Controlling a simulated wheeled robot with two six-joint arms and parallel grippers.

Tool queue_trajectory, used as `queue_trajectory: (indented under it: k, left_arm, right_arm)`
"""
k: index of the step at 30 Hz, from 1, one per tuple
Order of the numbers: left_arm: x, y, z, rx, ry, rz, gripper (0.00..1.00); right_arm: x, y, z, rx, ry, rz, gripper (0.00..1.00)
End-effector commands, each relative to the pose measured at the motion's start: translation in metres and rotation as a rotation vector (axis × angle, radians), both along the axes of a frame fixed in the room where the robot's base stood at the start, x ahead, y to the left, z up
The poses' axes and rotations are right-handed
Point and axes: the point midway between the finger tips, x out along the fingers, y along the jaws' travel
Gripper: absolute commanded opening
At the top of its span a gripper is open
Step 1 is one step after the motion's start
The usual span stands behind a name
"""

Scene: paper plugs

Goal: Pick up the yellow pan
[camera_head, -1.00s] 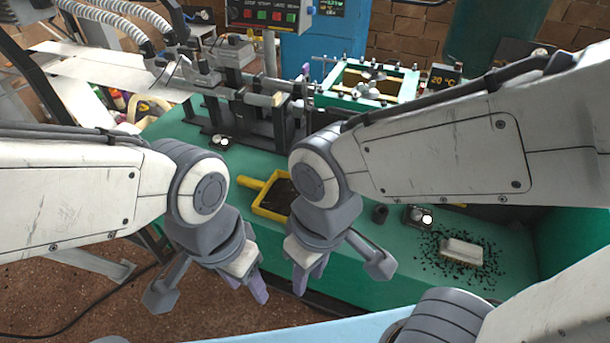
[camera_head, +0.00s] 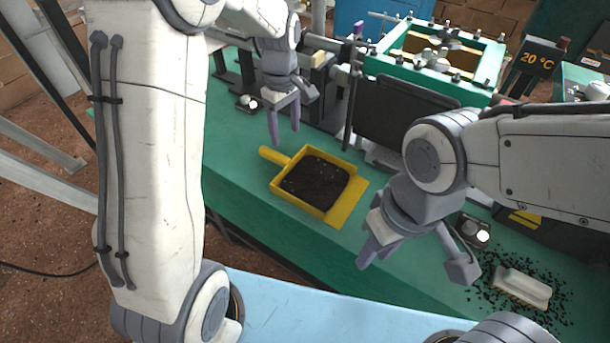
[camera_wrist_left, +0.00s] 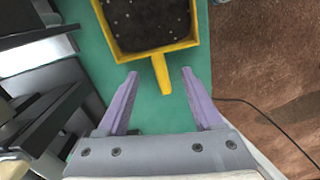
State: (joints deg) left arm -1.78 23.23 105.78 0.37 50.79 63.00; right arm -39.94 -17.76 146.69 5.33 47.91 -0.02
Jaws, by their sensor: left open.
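The yellow pan (camera_head: 348,200) lies on the green bench, filled with dark granular material, its short handle (camera_head: 274,156) pointing to the upper left. My left gripper (camera_head: 284,132) is open and empty, close to the handle end and pointing down. In the left wrist view the pan (camera_wrist_left: 155,50) is ahead, with its handle (camera_wrist_left: 161,75) reaching between the two open purple fingertips (camera_wrist_left: 160,73); I see no contact.
A white block (camera_head: 522,287) lies among scattered black granules at the right. A green-framed machine (camera_head: 440,62) and a dark panel (camera_head: 398,115) stand behind the pan. The green bench (camera_head: 235,200) is clear left of the pan. A light blue surface (camera_head: 300,310) is in front.

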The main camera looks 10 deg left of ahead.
Motion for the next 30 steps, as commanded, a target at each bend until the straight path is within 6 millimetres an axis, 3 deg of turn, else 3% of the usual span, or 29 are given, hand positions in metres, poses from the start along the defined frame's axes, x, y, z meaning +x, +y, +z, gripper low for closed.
queue_trajectory:
  k: [1,5,24,30]
  left_arm:
    - [0.008,0.013,-0.012,0.003,0.003,0.07,0.68]
    - [0.016,0.025,-0.028,0.006,0.008,0.149,0.68]
    - [0.018,0.028,-0.107,0.006,0.008,0.151,0.68]
    - [0.019,0.028,-0.121,0.005,0.005,0.15,0.68]
  right_arm:
    - [0.0,0.0,-0.006,0.0,0.0,0.0,0.34]
    - [0.0,0.0,-0.007,0.001,-0.001,0.0,0.34]
    - [0.0,0.0,-0.005,0.001,-0.001,0.0,0.34]
    - [0.0,0.0,-0.005,0.0,0.0,0.0,0.34]
